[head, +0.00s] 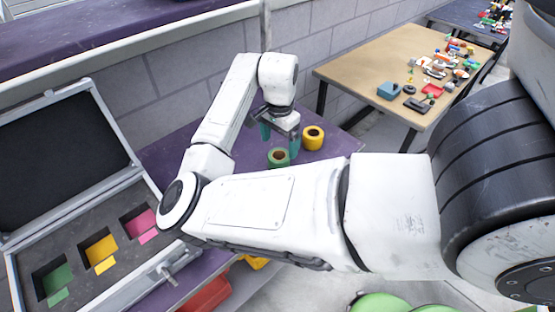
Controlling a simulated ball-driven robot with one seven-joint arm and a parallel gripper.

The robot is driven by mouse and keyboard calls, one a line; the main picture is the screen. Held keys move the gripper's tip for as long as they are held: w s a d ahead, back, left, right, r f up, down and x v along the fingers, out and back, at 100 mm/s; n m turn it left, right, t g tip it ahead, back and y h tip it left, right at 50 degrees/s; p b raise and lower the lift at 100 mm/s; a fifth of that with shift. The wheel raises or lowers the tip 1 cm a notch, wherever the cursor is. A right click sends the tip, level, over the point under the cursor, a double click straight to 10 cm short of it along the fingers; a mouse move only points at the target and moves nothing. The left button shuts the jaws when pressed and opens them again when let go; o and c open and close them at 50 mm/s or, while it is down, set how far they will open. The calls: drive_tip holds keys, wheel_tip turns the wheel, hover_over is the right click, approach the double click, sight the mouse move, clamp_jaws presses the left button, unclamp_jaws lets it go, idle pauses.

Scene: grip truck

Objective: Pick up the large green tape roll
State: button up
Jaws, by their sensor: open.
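The green tape roll (278,158) lies on the purple table with its round brown hole facing up. Part of it is hidden behind my arm. My gripper (275,136) points down just above the green roll, with teal fingers apart and nothing visible between them. The nearer finger appears close to the roll's rim; I cannot tell if it touches. A yellow tape roll (313,138) sits to the right of the green one, close to my gripper.
An open case (70,222) with green, yellow and pink slots stands at the left. The purple table (170,152) is clear between case and rolls. A wooden table (365,72) with many small items stands back right. A grey block wall (180,84) is behind.

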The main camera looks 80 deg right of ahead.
sight(279, 156)
drive_tip(key=shift+w+d+f+p, duration=0.1)
drive_tip(key=shift+f+p, duration=0.2)
drive_tip(key=shift+f, duration=1.4)
drive_tip(key=shift+d+f+p, duration=0.1)
drive_tip(key=shift+f+p, duration=0.15)
drive_tip(key=shift+f, duration=1.4)
drive_tip(key=shift+c, duration=0.3)
drive_tip(key=c, duration=1)
drive_tip(key=shift+c, duration=0.2)
drive_tip(key=shift+r, duration=0.1)
